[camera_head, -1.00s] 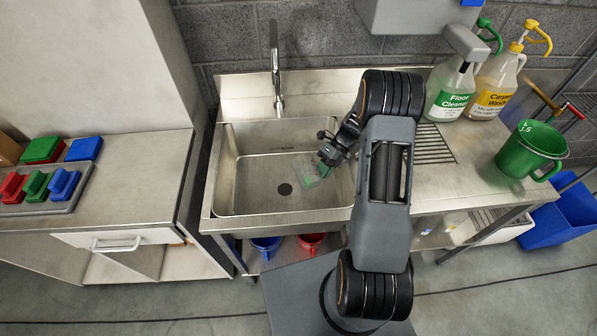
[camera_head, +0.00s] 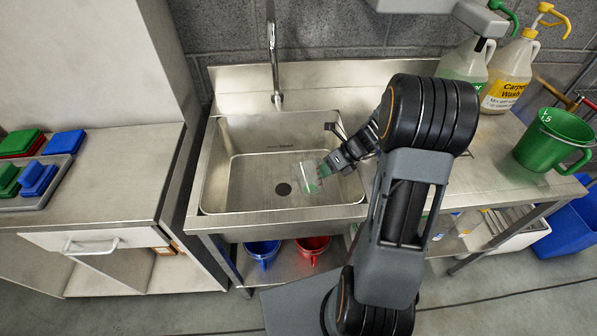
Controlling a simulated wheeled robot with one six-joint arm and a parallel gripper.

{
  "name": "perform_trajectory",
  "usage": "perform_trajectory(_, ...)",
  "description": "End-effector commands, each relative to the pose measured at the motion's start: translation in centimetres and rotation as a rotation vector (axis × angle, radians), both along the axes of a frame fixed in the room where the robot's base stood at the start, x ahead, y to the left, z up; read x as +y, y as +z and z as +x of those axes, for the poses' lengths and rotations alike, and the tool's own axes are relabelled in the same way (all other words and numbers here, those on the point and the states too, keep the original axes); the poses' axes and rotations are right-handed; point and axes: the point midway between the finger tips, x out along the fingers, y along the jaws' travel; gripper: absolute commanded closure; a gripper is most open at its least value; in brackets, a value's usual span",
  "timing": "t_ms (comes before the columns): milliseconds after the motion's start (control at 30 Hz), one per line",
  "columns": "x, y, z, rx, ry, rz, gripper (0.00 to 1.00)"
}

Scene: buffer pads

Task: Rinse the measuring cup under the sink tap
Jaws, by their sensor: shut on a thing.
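A clear measuring cup with a green tint (camera_head: 307,178) is held over the right side of the sink basin (camera_head: 240,185). My gripper (camera_head: 326,170) is shut on it, with the arm reaching in from the right. The fingertips are small and partly hidden, and the cup's exact tilt is hard to make out. The sink tap (camera_head: 272,60) rises at the back of the sink, behind and to the left of the cup. The cup is apart from the tap. No running water shows.
A green jug (camera_head: 550,140) and cleaner bottles, including a Carpet Wash bottle (camera_head: 508,75), stand on the right counter. Blue and red pads lie on the left counter (camera_head: 110,170). A blue bucket (camera_head: 262,252) and a red bucket (camera_head: 312,248) sit below the sink.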

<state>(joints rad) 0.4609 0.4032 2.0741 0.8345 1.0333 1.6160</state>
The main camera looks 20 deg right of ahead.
Motion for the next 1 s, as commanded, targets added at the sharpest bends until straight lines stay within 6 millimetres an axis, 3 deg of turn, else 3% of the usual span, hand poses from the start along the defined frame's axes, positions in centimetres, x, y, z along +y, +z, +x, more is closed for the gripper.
perform_trajectory(33, 0.0, -0.9, 0.1, -0.043, -0.003, 0.000, 1.00)
perform_trajectory(200, 0.0, -1.3, 0.0, -0.172, -0.005, 0.005, 1.00)
perform_trajectory(367, -0.1, -0.1, -1.0, -0.326, -0.010, 0.010, 1.00)
perform_trajectory(500, -0.1, 2.4, -1.7, -0.435, -0.010, 0.016, 1.00)
perform_trajectory(767, 0.0, 5.6, -2.9, -0.632, -0.011, 0.027, 1.00)
perform_trajectory(1000, 0.0, 5.3, -3.5, -0.739, -0.011, 0.034, 1.00)
